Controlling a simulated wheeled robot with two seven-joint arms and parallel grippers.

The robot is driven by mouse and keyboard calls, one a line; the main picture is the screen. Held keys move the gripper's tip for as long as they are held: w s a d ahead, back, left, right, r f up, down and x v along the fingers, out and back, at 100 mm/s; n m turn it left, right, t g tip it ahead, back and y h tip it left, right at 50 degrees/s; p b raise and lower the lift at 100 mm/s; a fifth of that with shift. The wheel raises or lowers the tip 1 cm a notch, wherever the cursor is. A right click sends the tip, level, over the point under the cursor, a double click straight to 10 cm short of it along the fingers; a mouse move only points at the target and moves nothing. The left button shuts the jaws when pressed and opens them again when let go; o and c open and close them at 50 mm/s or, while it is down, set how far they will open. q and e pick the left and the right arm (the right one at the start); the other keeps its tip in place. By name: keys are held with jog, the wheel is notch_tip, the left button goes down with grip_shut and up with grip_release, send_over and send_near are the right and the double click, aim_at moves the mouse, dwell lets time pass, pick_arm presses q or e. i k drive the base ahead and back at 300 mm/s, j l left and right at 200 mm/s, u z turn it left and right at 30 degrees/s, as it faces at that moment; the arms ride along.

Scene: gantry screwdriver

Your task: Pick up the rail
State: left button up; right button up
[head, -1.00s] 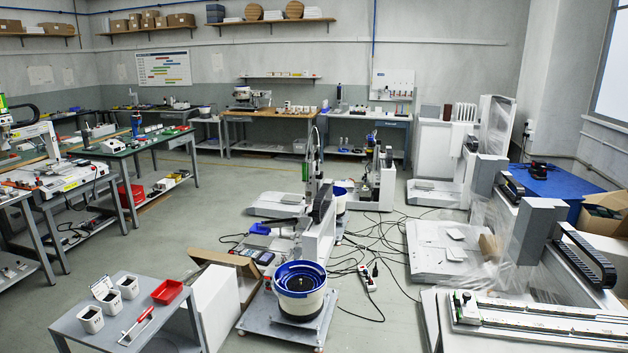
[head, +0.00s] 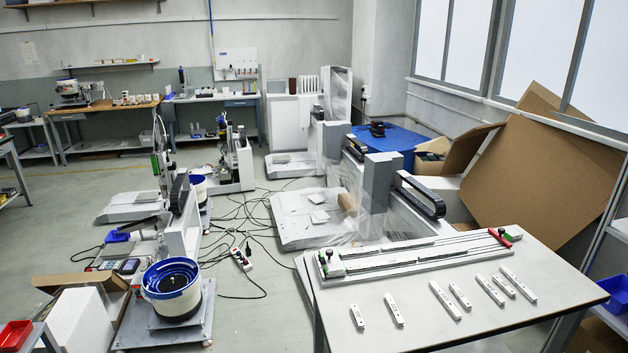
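A long pale rail assembly (head: 415,256) lies across the back of the grey table (head: 500,326) in the head view. It has green and dark end parts, and a red piece (head: 506,235) sits at its right end. Several short white bars with dark spots lie apart in front of it, among them a left one (head: 357,315), a middle one (head: 445,300) and a long right one (head: 518,283). I cannot tell which of these is the rail meant. Neither of my grippers is in view.
A gantry with a black cable chain (head: 421,196) stands behind the table. A blue bowl feeder (head: 171,287) stands on a wheeled base at left, with cables on the floor. Large cardboard (head: 550,180) leans at right.

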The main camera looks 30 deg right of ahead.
aim_at(497, 280)
jog(key=z, duration=1.9)
jog(key=i+z, duration=0.1)
jog(key=i, duration=0.9)
jog(key=i+l+u, duration=0.15)
jog(key=l, duration=0.25)
jog(key=i+l+u, duration=0.35)
jog(key=l, duration=0.45)
jog(key=i+l+u, duration=0.15)
jog(key=l, duration=0.3)
jog(key=i+l+u, duration=0.15)
jog(key=l, duration=0.3)
jog(key=l+u, duration=0.2)
jog(key=l, duration=0.25)
